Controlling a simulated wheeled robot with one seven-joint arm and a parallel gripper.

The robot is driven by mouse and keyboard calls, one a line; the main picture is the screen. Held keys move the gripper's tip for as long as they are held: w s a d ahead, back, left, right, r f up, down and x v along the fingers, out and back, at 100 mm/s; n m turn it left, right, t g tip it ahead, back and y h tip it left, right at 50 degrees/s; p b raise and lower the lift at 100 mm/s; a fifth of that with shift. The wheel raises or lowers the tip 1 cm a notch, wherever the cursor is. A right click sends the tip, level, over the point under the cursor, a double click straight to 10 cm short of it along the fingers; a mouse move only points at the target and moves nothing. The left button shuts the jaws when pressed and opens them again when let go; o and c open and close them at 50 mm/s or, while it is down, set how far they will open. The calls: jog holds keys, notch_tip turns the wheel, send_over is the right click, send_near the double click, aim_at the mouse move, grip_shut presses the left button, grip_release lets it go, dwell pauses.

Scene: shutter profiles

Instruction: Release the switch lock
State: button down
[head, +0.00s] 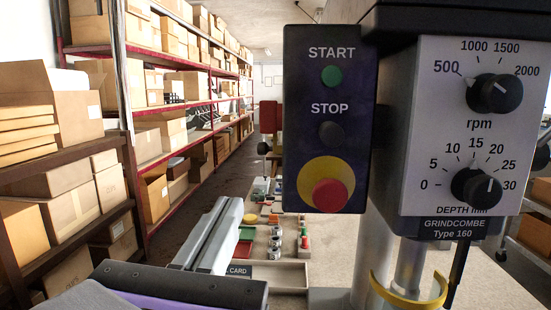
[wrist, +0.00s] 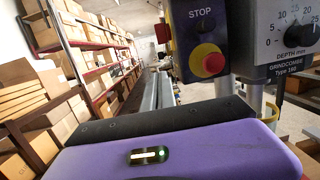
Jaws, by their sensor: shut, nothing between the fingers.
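The drill's dark switch box (head: 300,130) hangs close in front in the head view. It carries a green START button (head: 331,75), a dark STOP button (head: 331,134) and a red mushroom knob (head: 330,195) on a yellow disc (head: 326,168). The red knob also shows in the wrist view (wrist: 213,62). I cannot tell whether it is latched in. My gripper (head: 180,290), with its purple body and dark front edge, is at the lower left, below the box and apart from the knob. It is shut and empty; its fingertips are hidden. Its body fills the lower wrist view (wrist: 180,150).
The drill head (head: 410,130) with two dials stands right of the box, above a yellow guard ring (head: 410,300). Long silver profiles (head: 215,235) and small parts trays (head: 285,275) lie beyond my gripper. Shelves of cartons (head: 70,120) line the left.

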aim_at(259, 153)
jog(key=shift+w, duration=0.1)
jog(key=w+p, duration=0.1)
jog(key=w, duration=0.3)
jog(key=w+d+r+p, duration=0.1)
jog(key=w, duration=0.3)
jog(key=w+r+p, duration=0.1)
jog(key=w, duration=0.3)
jog(key=shift+w+d+r+p, duration=0.1)
jog(key=shift+w+d+p, duration=0.1)
jog(key=shift+w+p, duration=0.15)
jog(key=shift+w, duration=0.45)
jog(key=shift+w+d+r+p, duration=0.1)
jog(key=shift+w+p, duration=0.45)
jog(key=shift+w, duration=1)
